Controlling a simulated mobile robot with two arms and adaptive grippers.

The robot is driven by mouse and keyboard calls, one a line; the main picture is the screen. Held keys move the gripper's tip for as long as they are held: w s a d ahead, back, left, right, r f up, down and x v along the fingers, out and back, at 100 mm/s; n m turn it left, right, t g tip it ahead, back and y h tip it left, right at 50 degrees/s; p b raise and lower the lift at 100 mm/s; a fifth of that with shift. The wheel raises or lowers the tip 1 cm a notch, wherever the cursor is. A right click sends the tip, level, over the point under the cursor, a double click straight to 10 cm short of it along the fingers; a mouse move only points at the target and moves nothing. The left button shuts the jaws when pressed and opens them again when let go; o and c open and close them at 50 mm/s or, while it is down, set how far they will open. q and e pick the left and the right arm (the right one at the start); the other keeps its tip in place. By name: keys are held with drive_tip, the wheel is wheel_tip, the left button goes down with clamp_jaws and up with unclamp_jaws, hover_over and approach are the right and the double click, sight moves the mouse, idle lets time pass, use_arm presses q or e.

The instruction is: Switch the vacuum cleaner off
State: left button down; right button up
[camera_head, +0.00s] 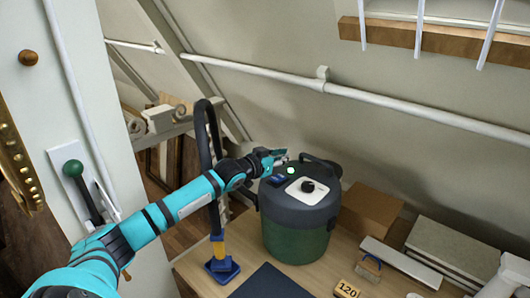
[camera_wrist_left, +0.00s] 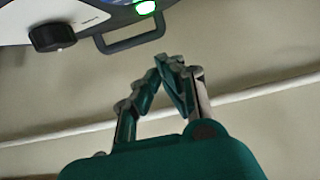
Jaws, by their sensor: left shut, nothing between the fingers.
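The vacuum cleaner (camera_head: 296,232) is a green drum with a dark grey lid, standing upright on a wooden table. Its lid carries a white panel with a black knob (camera_head: 308,186), a blue patch (camera_head: 276,181) and a lit green light (camera_head: 290,170). The left wrist view shows the knob (camera_wrist_left: 52,36), the glowing green light (camera_wrist_left: 146,8) and a grey loop handle (camera_wrist_left: 130,40) at its top. My left gripper (camera_head: 278,154) is shut and empty, at the lid's far left edge near the light. Its closed fingertips (camera_wrist_left: 170,62) look apart from the handle. My right gripper is not in view.
A black hose with a yellow and blue nozzle (camera_head: 218,259) stands left of the drum. A cardboard box (camera_head: 371,209), a grey slab (camera_head: 450,248), a brush (camera_head: 369,266) and a "120" block (camera_head: 347,289) lie right. A white pipe (camera_head: 260,70) crosses the wall behind.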

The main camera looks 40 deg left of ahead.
use_arm(q)
drive_tip(key=r+b+v, duration=0.1)
drive_tip(key=b+v, duration=0.2)
drive_tip(key=v, duration=0.6)
drive_tip(key=shift+w+r, duration=0.2)
drive_tip(key=shift+f, duration=0.1)
